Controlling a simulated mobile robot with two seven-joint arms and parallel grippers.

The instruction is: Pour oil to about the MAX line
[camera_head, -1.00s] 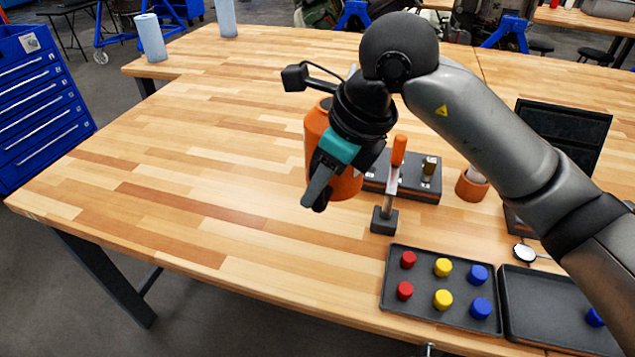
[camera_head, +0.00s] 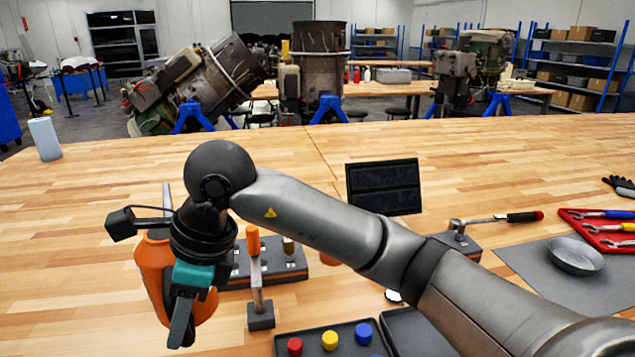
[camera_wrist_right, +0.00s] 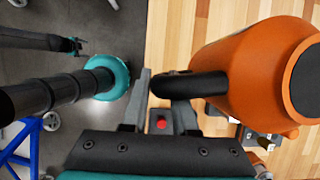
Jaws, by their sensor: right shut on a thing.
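An orange oil can (camera_head: 152,262) is at the left in the head view, partly hidden behind my right wrist. It also fills the right side of the right wrist view (camera_wrist_right: 262,75). My right gripper (camera_head: 182,325) is shut on its black handle, which shows between the fingers (camera_wrist_right: 165,100) in the wrist view (camera_wrist_right: 195,85). A thin grey piece (camera_head: 166,198) stands up behind the wrist. Whether the can touches the table is unclear. No MAX line or oil level is readable.
An orange-handled tool in a dark block (camera_head: 261,316) and a grey fixture (camera_head: 290,273) stand just right of the can. A tray of coloured caps (camera_head: 310,333), a dark panel (camera_head: 384,187) and a metal dish (camera_head: 575,255) lie further right.

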